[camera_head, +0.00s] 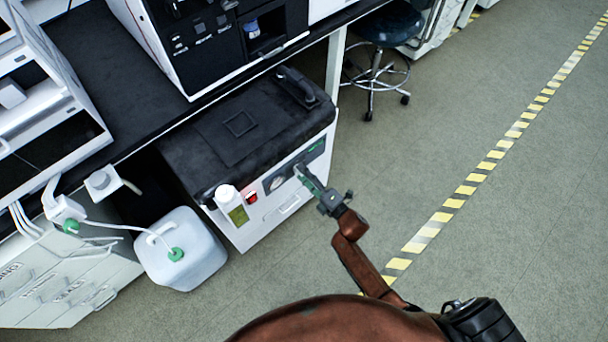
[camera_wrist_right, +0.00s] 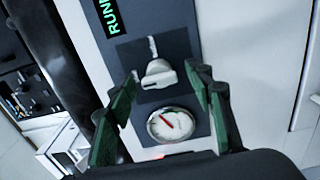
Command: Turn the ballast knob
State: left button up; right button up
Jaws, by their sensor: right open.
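The ballast knob (camera_wrist_right: 158,75) is a pale knob with a raised grip, on a dark square plate on the pump's front panel. In the right wrist view it lies ahead of my right gripper (camera_wrist_right: 165,95), between the lines of the two green-padded fingers. The fingers are apart, with nothing between them that I can see held. In the head view my right gripper (camera_head: 308,178) is at the front panel of the white pump box (camera_head: 245,232), and it largely hides the knob. I cannot tell whether a finger touches the knob. My left gripper is not in view.
A round gauge (camera_wrist_right: 171,124) with a red needle sits below the knob in the wrist view. A red switch (camera_head: 251,197) and a white bottle (camera_head: 230,205) are left of it. A white jug (camera_head: 185,262) stands on the floor. The floor to the right is clear.

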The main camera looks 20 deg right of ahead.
jog(key=v, duration=1.2)
dwell(0.3)
